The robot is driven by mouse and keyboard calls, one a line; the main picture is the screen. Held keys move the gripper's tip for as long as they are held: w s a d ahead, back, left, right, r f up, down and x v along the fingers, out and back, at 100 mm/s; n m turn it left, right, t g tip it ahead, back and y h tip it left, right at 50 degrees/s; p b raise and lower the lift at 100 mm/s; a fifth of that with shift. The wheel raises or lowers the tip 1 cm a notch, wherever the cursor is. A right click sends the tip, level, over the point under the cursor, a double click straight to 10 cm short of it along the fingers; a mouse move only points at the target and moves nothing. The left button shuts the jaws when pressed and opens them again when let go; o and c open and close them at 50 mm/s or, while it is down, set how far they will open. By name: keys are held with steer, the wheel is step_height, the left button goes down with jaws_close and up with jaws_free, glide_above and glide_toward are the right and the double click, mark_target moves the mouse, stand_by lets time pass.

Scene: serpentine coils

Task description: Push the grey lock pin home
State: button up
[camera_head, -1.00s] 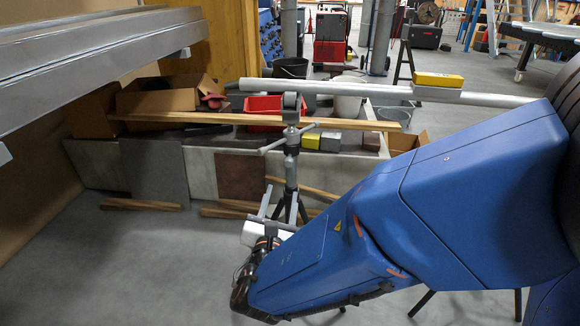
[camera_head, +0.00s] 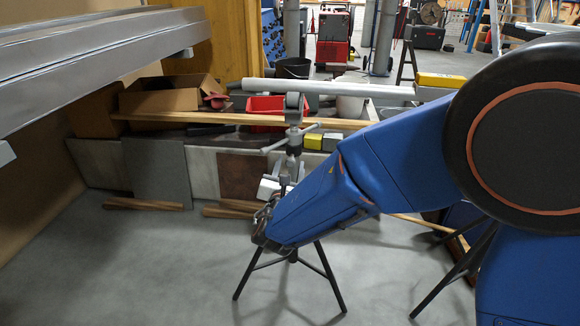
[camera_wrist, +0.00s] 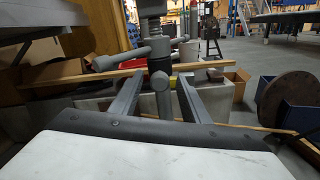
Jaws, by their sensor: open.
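A grey pipe stand (camera_head: 294,137) on black tripod legs holds a long light pipe (camera_head: 330,88) on its roller head. In the wrist view, a round-ended grey piece (camera_wrist: 160,80) on the stand's column, below the T-handle (camera_wrist: 124,58), looks like the lock pin. How far it sticks out I cannot tell. My gripper (camera_wrist: 159,84) is open, with one finger on each side of the column in the picture; contact is not clear. In the head view my gripper (camera_head: 283,182) is beside the column below the T-handle, and the lock pin cannot be made out.
A wooden plank (camera_head: 230,118) lies behind the stand over a low wall, with a red bin (camera_head: 266,105) and a cardboard box (camera_head: 170,95) there. Grey metal beams (camera_head: 90,55) hang at the upper left. The floor (camera_head: 160,260) at the left front is clear.

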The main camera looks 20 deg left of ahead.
mark_target(290, 164)
steer(key=shift+w, duration=0.1)
jaws_close()
steer(key=shift+x, duration=1.4)
jaws_free()
steer(key=v, duration=1.7)
steer(key=shift+d, duration=0.2)
